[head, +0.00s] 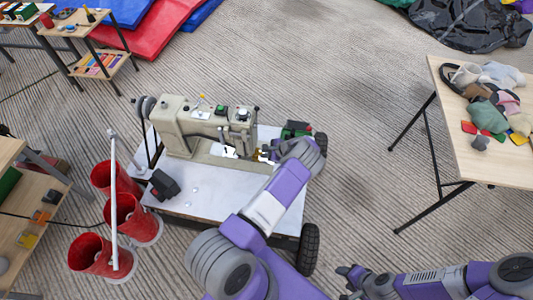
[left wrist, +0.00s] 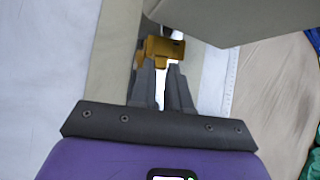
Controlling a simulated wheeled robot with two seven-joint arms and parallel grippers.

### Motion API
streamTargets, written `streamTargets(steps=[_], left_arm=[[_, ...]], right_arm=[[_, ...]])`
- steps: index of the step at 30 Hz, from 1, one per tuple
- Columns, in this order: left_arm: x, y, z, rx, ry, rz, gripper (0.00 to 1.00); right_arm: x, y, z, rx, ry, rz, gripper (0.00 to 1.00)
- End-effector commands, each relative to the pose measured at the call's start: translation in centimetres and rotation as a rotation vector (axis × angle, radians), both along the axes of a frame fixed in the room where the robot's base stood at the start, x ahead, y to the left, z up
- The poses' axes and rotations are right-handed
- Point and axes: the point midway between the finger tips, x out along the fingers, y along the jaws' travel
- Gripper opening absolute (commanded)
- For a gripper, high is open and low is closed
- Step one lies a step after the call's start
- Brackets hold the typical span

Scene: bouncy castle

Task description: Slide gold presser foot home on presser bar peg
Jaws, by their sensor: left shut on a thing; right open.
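The gold presser foot (left wrist: 160,50) is between the fingertips of my left gripper (left wrist: 160,72) in the left wrist view, and the gripper is shut on it. A small pale metal part, perhaps the presser bar peg (left wrist: 170,31), shows just beyond the foot, under the machine head. I cannot tell if the foot is seated on it. In the head view my left gripper (head: 264,155) is at the needle end of the beige sewing machine (head: 190,118). My right gripper (head: 352,278) is open and empty at the lower right, far from the machine.
The machine stands on a white wheeled cart (head: 195,195) with a black block (head: 164,185) on it. Red buckets (head: 95,254) stand at the left. A wooden table (head: 500,150) with fabric scraps is at the right. The machine head's underside hangs close over my left fingertips.

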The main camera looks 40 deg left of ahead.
Motion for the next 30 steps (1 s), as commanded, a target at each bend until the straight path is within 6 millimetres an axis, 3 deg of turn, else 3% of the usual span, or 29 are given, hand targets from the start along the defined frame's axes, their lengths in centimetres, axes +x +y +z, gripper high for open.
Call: streamTargets(steps=[16,24,30], left_arm=[[0.3,0.0,0.1,-0.040,0.083,-0.014,0.00],[0.7,-0.1,0.4,-0.113,0.242,-0.042,0.00],[0.7,-0.1,0.5,-0.121,0.261,-0.045,0.00]], right_arm=[[0.0,0.0,-1.8,0.000,0.000,0.000,0.54],[0.0,0.0,-1.6,0.000,0.000,0.000,0.54],[0.0,0.0,-1.6,0.000,0.000,0.000,0.54]])
